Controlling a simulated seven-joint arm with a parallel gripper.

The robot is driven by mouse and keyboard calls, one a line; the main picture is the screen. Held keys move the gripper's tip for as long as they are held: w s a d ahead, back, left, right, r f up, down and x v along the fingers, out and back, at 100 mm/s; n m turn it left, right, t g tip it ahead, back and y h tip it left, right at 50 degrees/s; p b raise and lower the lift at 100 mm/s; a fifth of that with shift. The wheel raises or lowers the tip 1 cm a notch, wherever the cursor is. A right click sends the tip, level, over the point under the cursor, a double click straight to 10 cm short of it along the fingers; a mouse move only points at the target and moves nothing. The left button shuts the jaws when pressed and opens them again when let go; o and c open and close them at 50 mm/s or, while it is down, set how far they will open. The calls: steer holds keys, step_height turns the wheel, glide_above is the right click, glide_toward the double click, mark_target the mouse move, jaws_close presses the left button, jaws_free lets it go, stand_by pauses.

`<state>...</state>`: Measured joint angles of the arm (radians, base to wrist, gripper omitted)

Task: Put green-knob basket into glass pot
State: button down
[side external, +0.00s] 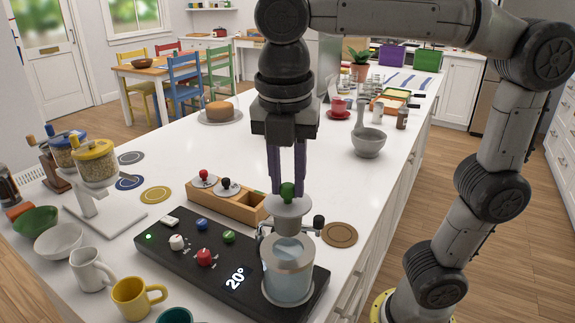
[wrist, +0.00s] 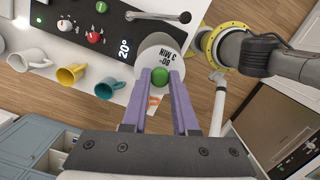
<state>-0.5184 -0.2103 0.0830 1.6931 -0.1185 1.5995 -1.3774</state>
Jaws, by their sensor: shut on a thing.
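My gripper (side external: 287,182) has long purple fingers and is shut on the green knob (side external: 287,191) of the green-knob basket (side external: 289,207). The basket's pale round top sits level, above the glass pot (side external: 288,285). Its lower part lies close to the pot's mouth, and I cannot tell if it reaches inside. The pot holds clear liquid and stands at the right end of the black control panel. In the wrist view, the white basket top (wrist: 160,48) reads "3 MIN 80°" and covers the pot, with the green knob (wrist: 160,76) between my fingertips.
The black panel (side external: 185,256) carries several knobs and a "20°" display. A black-tipped lever (side external: 318,222) stands beside the pot. A wooden box (side external: 228,203) with red-knob and black-knob baskets is behind. A yellow mug (side external: 130,297) and other cups stand front left.

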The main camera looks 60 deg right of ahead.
mark_target(288, 228)
steer(key=shift+f, duration=1.6)
steer(key=shift+f, duration=3.05)
stand_by(1.7)
steer(key=c, duration=0.6)
jaws_free()
steer(key=r, duration=0.4)
steer(key=a+r, duration=0.1)
steer(key=r, duration=0.8)
steer(key=shift+s+a+r, duration=0.25)
steer(key=shift+r, duration=0.15)
